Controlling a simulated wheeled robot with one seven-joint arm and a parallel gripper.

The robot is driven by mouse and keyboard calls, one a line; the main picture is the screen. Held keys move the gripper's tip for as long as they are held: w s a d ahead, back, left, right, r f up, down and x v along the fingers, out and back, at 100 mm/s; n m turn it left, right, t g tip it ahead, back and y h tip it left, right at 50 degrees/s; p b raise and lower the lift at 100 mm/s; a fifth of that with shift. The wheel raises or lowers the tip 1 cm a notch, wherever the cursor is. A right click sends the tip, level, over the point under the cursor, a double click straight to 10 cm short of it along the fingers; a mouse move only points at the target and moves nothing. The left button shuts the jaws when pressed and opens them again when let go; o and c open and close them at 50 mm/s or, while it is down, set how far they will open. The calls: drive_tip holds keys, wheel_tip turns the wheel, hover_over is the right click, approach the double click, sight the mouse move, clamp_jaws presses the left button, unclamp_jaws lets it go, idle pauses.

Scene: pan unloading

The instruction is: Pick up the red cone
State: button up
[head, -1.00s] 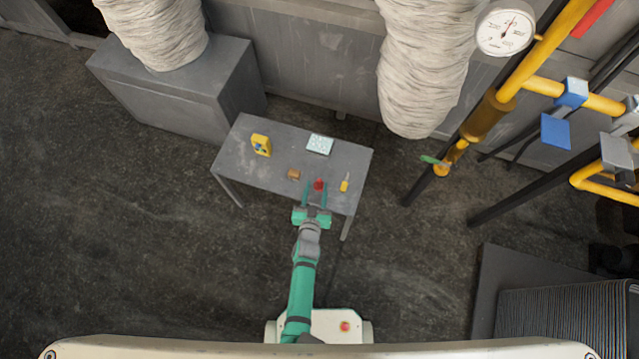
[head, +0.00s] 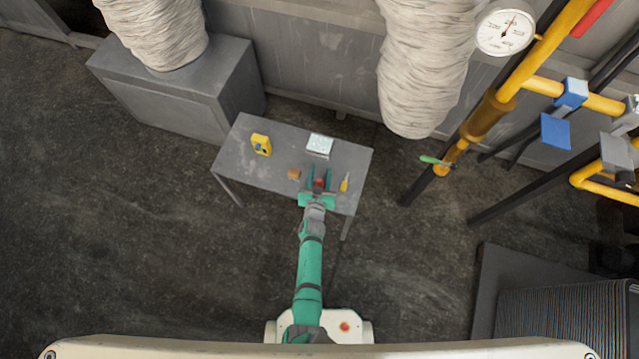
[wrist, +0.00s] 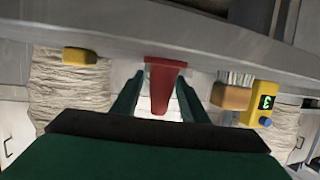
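The red cone (head: 319,183) stands on the grey table (head: 268,150) near its front edge. My gripper (head: 320,171) is open, with one teal finger on each side of the cone. In the wrist view, which shows the table at the top, the cone (wrist: 164,82) sits between the two dark green fingers (wrist: 160,78). Pale gaps show between the cone and the fingers, so it does not look clamped. The palm hides part of the cone in the head view.
A pale tray (head: 319,144) lies behind, and a yellow meter (head: 261,145) stands at the back left.

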drive_tip(key=shift+c, duration=0.2)
clamp_jaws()
drive_tip(key=shift+r, duration=0.15)
